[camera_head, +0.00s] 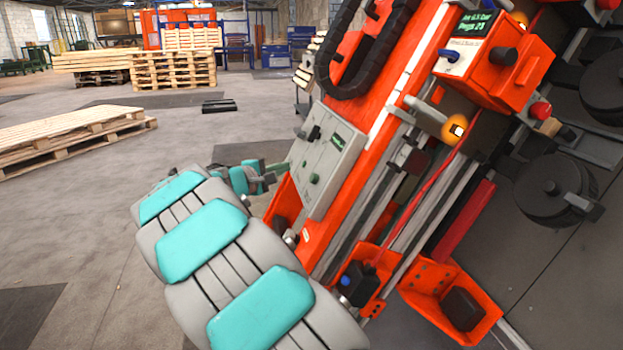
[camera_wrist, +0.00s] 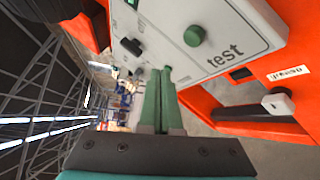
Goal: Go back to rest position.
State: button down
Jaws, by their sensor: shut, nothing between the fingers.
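My gripper (camera_wrist: 160,95) is shut with nothing between its green fingers. In the wrist view its fingertips point toward the lower edge of a pale grey control panel marked "test"; I cannot tell whether they touch it. A green round knob (camera_wrist: 194,36) sits on that panel just right of the fingertips. In the head view my gripper (camera_head: 284,167) is small, beside the left edge of the grey panel (camera_head: 326,160). My grey and teal arm reaches up to it from the bottom of the picture.
The orange gantry machine (camera_head: 345,135) fills the right side, with a small orange box with a green display (camera_head: 482,22), and orange brackets (camera_head: 455,300) low down. Wooden pallets (camera_head: 70,140) lie at the left, and stacked pallets (camera_head: 173,72) stand behind. Grey floor between is mostly clear.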

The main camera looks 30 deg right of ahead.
jog(key=s+d+f+m+g+y+p, duration=0.1)
jog(key=s+d+f+m+g+y, duration=0.15)
jog(key=s, duration=1.05)
jog(key=s+d+f+m+g+y+p, duration=0.15)
jog(key=s+m+g, duration=0.25)
jog(key=s, duration=0.9)
jog(key=s+a+f+g+y+p, duration=0.1)
jog(key=s+a+f+y, duration=0.1)
jog(key=s+a, duration=0.5)
jog(key=s+a+f+m+g+y+p, duration=0.1)
jog(key=s+a+f+y, duration=0.2)
jog(key=s+a+y, duration=0.2)
jog(key=s+a+f+g+y+p, duration=0.1)
jog(key=s+a+f+y, duration=0.1)
jog(key=s+a, duration=0.8)
jog(key=s+y, duration=0.1)
jog(key=s, duration=0.2)
jog(key=shift+a+f+y, duration=0.15)
jog(key=shift+f+y, duration=0.25)
jog(key=shift+s+m, duration=0.1)
jog(key=shift+m, duration=0.15)
